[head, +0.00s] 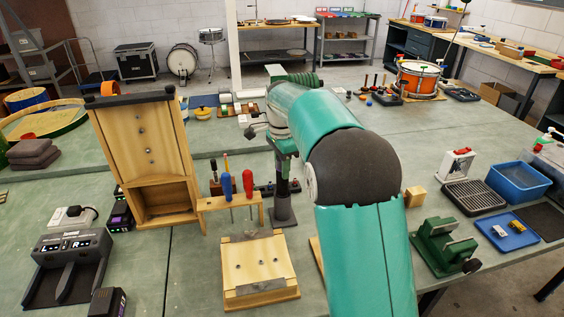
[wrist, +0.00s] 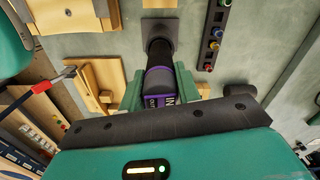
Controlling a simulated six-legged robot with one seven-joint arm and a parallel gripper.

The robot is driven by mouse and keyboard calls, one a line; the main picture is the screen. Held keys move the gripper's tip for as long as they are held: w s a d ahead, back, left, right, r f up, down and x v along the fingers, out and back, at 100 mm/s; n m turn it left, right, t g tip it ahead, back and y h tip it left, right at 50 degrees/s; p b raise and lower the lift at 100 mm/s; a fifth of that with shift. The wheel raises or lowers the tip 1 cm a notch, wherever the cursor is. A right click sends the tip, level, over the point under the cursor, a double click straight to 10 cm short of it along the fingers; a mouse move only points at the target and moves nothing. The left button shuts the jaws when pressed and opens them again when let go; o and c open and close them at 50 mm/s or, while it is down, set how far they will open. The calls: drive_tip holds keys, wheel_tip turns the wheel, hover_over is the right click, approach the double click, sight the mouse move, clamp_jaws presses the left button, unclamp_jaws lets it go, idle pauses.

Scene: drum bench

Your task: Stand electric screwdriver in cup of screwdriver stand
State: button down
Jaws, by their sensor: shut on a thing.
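My gripper (head: 284,147) is above the bench, left of my teal forearm. In the wrist view its two green fingers (wrist: 158,72) are shut on the sides of the electric screwdriver (wrist: 160,82), black with a purple band and pale lettering. The screwdriver (head: 282,176) looks roughly upright in the head view, a dark column below the fingers. Its far end lines up with the screwdriver stand, whose dark square base (wrist: 160,27) lies flat on the bench; the base also shows in the head view (head: 284,218). The cup is hard to separate from the dark tool, so I cannot tell how deep the tip sits.
A wooden rack with blue and red screwdrivers (head: 229,203) stands close left of the stand. A wooden block (head: 258,283) is in front, and a tall wooden cabinet (head: 147,140) is left. A green vise (head: 444,246) and blue bin (head: 519,180) are right.

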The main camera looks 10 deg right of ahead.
drive_tip(key=shift+f, duration=0.15)
drive_tip(key=c, duration=0.9)
unclamp_jaws()
wheel_tip(320, 180, up, 13)
drive_tip(key=shift+f, duration=0.15)
drive_tip(key=shift+r, duration=0.6)
drive_tip(key=shift+s, duration=0.1)
